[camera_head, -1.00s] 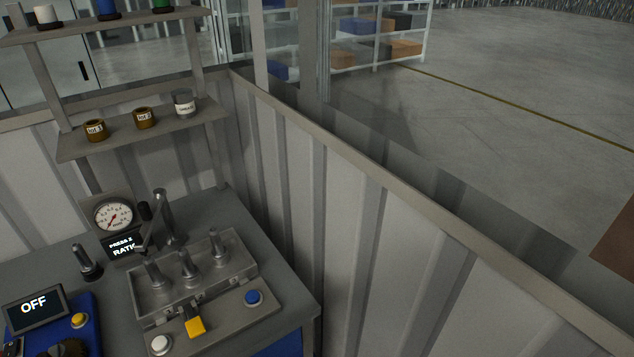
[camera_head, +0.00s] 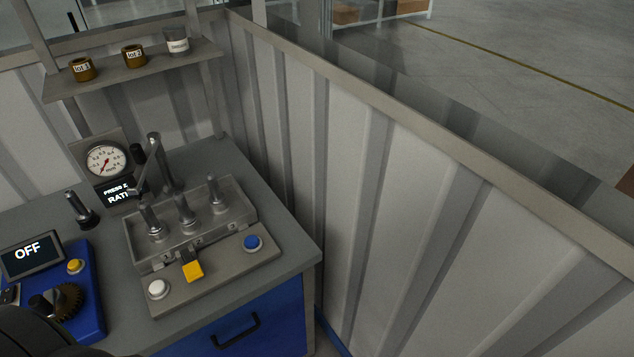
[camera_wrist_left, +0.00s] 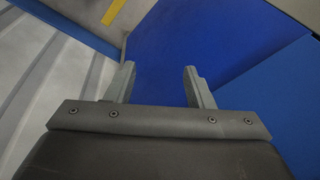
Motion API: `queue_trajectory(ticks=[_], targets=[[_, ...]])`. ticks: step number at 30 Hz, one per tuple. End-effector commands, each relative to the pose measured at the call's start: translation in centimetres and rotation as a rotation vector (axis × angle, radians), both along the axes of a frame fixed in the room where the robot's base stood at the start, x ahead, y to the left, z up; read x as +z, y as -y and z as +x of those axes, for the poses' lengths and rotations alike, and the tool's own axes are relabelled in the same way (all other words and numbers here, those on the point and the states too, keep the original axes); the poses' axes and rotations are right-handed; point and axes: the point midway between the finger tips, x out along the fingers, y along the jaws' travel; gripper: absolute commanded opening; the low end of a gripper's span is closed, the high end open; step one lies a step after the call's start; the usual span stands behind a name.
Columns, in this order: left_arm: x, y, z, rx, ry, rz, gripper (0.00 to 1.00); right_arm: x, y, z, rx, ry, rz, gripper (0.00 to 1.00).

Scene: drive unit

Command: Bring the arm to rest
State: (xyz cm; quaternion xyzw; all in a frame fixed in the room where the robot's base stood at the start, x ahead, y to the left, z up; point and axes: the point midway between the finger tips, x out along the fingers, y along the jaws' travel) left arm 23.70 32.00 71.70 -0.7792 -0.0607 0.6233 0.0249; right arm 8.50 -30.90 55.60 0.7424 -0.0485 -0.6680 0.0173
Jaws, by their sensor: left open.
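My left gripper (camera_wrist_left: 160,85) shows in the left wrist view with its two fingers apart and nothing between them. Beyond the fingers are blue surfaces (camera_wrist_left: 185,45) and a grey ribbed wall at the left. In the head view, a dark rounded part at the bottom left corner looks like part of my arm; no gripper fingers show there. My right gripper is in neither view.
A grey workbench (camera_head: 285,210) holds a fixture (camera_head: 190,225) with several upright pins, a gauge (camera_head: 106,160), and a blue unit (camera_head: 85,290) with an OFF screen (camera_head: 30,255). A shelf (camera_head: 140,75) with small pots is above. A ribbed wall (camera_head: 400,180) borders the right.

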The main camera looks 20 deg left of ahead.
Motion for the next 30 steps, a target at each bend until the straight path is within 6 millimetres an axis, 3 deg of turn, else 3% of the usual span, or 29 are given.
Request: queue_trajectory(ticks=[1,6,12,15,21,30], targets=[[-3.0,0.0,-0.9,0.001,-0.017,-0.004,0.48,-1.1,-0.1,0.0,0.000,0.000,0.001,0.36],[-10.0,0.2,-3.9,0.001,-0.045,-0.013,0.48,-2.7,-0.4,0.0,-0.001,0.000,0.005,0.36],[-17.0,0.7,-8.7,0.000,-0.080,-0.024,0.48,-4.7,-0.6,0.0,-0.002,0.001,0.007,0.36],[-19.5,0.9,-11.1,0.000,-0.094,-0.028,0.48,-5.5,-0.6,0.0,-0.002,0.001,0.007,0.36],[-22.1,1.3,-14.4,-0.002,-0.111,-0.033,0.48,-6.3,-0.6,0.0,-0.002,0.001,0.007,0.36],[-22.5,1.4,-15.2,-0.002,-0.114,-0.035,0.48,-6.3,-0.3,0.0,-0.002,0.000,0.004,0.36]])
